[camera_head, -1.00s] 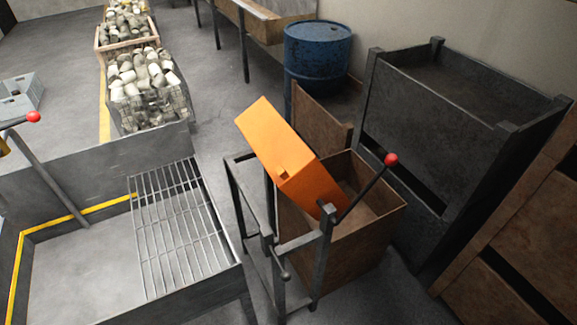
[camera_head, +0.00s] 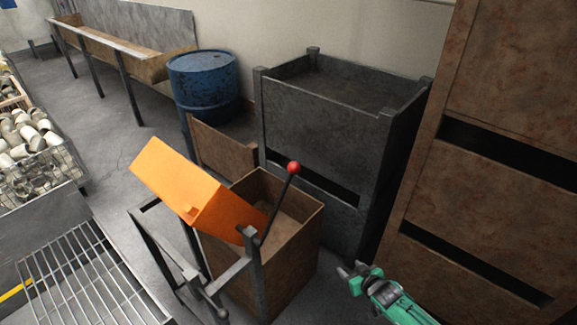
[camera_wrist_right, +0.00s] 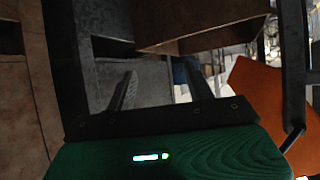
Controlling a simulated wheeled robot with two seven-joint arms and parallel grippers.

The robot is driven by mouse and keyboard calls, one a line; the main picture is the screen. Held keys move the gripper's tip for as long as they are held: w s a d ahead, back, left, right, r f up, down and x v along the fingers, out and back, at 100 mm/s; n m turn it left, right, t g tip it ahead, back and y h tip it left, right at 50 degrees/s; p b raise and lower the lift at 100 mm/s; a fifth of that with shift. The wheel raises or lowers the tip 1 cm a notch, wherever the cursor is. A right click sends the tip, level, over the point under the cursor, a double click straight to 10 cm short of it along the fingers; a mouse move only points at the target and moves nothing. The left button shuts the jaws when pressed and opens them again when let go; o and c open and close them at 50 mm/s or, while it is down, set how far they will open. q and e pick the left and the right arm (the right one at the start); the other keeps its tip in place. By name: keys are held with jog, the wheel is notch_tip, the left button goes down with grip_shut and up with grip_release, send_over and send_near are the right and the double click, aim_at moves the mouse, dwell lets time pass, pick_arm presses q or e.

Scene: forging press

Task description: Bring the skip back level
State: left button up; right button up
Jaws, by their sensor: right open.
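The orange skip (camera_head: 185,188) sits tilted in a grey metal frame (camera_head: 172,245), its lower end over a rusty open bin (camera_head: 285,262). A dark lever with a red knob (camera_head: 294,168) rises from the frame beside the skip, leaning up to the right. My right gripper (camera_head: 352,274) is open and empty, low at the right, to the right of the bin and apart from the lever. In the right wrist view its two fingers (camera_wrist_right: 160,88) stand spread, and part of the orange skip (camera_wrist_right: 262,115) shows at the right. My left gripper is out of view.
A large dark steel box (camera_head: 325,125) stands behind the bin, and a tall rusty cabinet (camera_head: 475,180) is at the right. A blue drum (camera_head: 203,85) stands at the back. A grating (camera_head: 85,275) lies at the lower left. Some floor (camera_head: 335,290) is bare between bin and gripper.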

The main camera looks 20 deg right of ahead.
jog(key=w+a+r+n+t+y, duration=0.1)
jog(key=w+r, duration=0.2)
jog(key=r, duration=0.5)
jog(key=w+a+r+t+y, duration=0.1)
jog(key=w+a+r+t, duration=0.15)
jog(key=r, duration=0.55)
jog(key=n+y+b, duration=0.1)
jog(key=n+y, duration=0.1)
jog(key=y, duration=0.3)
send_near(299, 169)
jog(key=shift+t, duration=0.35)
jog(key=p+x, duration=0.1)
jog(key=x, duration=0.3)
jog(key=p+x, duration=0.1)
jog(key=x, duration=0.3)
jog(key=p+x, duration=0.2)
jog(key=x, duration=0.2)
jog(key=shift+w+a+f, duration=0.15)
jog(key=shift+a+f, duration=0.1)
jog(key=shift+w+a+f, duration=0.1)
jog(key=shift+w+a, duration=0.2)
jog(key=shift+w, duration=0.2)
jog(key=shift+c, duration=0.3)
grip_shut()
